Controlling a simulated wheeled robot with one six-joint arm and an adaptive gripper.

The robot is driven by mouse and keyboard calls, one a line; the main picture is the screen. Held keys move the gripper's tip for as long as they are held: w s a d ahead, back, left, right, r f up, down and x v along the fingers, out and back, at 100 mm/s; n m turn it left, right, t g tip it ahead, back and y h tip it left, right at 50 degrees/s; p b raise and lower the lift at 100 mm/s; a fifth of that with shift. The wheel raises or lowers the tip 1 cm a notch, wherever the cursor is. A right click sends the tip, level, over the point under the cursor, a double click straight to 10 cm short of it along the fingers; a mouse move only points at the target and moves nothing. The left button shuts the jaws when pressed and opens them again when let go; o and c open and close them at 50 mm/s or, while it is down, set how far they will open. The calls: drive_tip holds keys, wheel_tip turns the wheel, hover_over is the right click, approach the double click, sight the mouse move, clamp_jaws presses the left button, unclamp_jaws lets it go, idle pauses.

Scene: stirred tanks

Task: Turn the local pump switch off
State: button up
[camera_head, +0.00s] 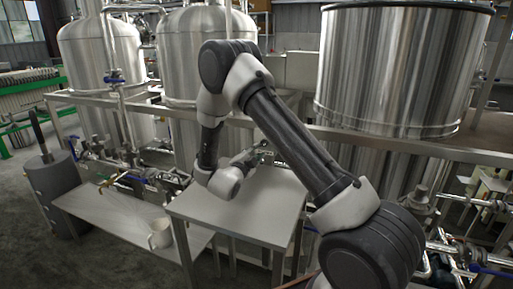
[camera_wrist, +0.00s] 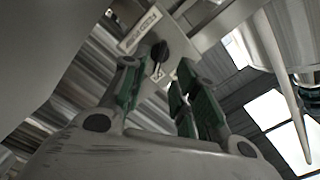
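The pump switch is a black rotary knob (camera_wrist: 160,52) on a pale panel (camera_wrist: 178,22), seen in the wrist view near the top centre. A label plate (camera_wrist: 137,32) with dark lettering, too blurred to read surely, sits beside it. My gripper (camera_wrist: 155,76) is open, with dark green pads on its fingers. The knob shows just beyond and between the fingertips; I cannot tell whether either finger touches it. In the head view my gripper (camera_head: 258,152) is small, above the small table, and the knob cannot be made out there.
A bare metal table (camera_head: 240,215) stands below my gripper. A lower bench (camera_head: 120,213) with a white mug (camera_head: 160,234) is to its left. Large steel tanks (camera_head: 400,70), metal rails and pipework with valves (camera_head: 130,170) surround the spot closely.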

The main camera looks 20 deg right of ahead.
drive_tip(key=x, duration=0.6)
drive_tip(key=shift+w+d, duration=0.1)
clamp_jaws()
